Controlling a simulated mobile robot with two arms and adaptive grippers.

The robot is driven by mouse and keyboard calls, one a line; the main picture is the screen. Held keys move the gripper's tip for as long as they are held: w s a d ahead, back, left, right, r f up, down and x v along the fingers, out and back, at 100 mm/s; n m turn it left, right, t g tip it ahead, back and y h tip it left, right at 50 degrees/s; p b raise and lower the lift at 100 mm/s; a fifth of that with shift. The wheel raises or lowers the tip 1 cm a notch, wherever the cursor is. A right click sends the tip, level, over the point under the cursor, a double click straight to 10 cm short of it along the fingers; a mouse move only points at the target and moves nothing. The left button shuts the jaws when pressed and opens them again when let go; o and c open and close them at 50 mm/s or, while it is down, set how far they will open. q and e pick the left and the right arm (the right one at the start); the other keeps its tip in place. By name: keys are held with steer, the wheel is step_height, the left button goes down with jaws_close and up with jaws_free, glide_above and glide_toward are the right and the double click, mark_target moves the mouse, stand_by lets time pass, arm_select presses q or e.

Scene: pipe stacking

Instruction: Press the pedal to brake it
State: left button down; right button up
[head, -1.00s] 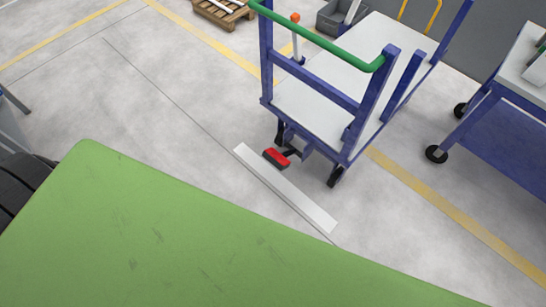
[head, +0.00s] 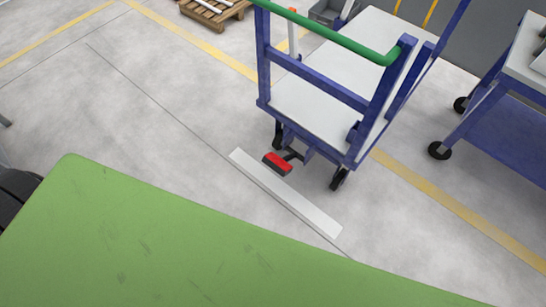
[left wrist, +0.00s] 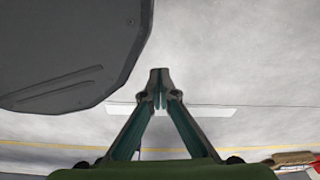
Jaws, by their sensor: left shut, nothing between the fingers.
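The red pedal (head: 278,163) sits low at the near end of the blue trolley (head: 330,85), between its two near wheels. The trolley has a white deck and a green handle bar (head: 335,42). Neither gripper shows in the head view. In the left wrist view my left gripper (left wrist: 159,72) is shut and empty, its fingertips meeting over the grey floor. The pedal cannot be made out with certainty in the left wrist view. My right gripper is in no view.
A white strip (head: 285,194) lies on the floor just before the pedal; a white strip also shows behind the fingers in the left wrist view (left wrist: 215,112). A green surface (head: 160,240) fills the near foreground. A second blue cart (head: 500,125) stands at right. A wooden pallet (head: 212,14) lies far back.

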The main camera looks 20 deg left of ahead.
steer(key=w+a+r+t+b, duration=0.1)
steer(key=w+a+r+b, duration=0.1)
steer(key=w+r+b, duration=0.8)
arm_select(q)
steer(key=w+d+r+m+t+h+b, duration=0.1)
steer(key=w+d+r+b, duration=0.3)
steer(key=w+r, duration=0.6)
steer(key=w+d+r+m+t+h+b, duration=0.1)
steer(key=w+d+r+b, duration=0.1)
steer(key=w+d+r, duration=0.75)
steer(key=w+a+r, duration=0.2)
steer(key=w+a, duration=0.1)
steer(key=w, duration=0.4)
steer(key=w+a+r+g+y, duration=0.1)
steer(key=w+a+r, duration=0.1)
steer(key=w, duration=0.4)
steer(key=w+a+r, duration=0.3)
steer(key=w+a, duration=0.1)
steer(key=w, duration=0.3)
steer(key=shift+w+a+g+y, duration=0.25)
steer(key=shift+w+g+y, duration=0.05)
steer(key=shift+g, duration=0.1)
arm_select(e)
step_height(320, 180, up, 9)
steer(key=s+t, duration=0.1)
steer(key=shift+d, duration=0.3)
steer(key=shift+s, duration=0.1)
